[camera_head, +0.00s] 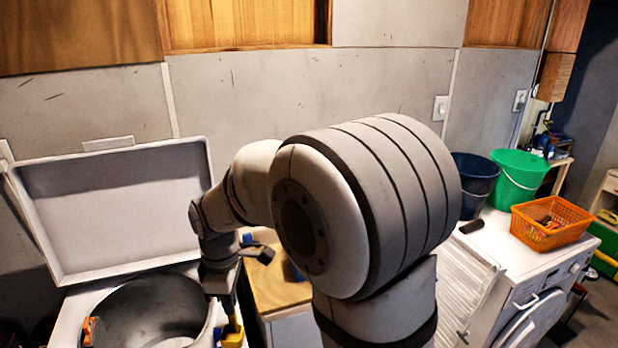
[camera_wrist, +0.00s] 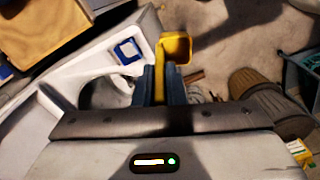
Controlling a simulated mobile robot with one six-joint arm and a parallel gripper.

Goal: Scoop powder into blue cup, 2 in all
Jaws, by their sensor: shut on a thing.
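My gripper (camera_head: 228,305) is shut on the handle of a yellow scoop (camera_head: 232,337), which hangs below it at the right side of the open washer. In the wrist view my gripper's fingers (camera_wrist: 161,78) pinch the handle, and the square scoop bowl (camera_wrist: 176,45) is beyond them. Its inside looks dark yellow; I cannot make out powder in it. A blue square-rimmed cup (camera_wrist: 128,50) with a pale inside sits at the white washer surface, left of the scoop and apart from it. I cannot tell whether it holds powder. No powder container is clearly visible.
The top-loading washer's lid (camera_head: 110,212) stands open above its dark drum (camera_head: 150,318). A wooden top (camera_head: 275,290) with blue items is partly behind my arm. At right, a dark blue bucket (camera_head: 474,185), a green bucket (camera_head: 519,178) and an orange basket (camera_head: 550,222) stand on white machines.

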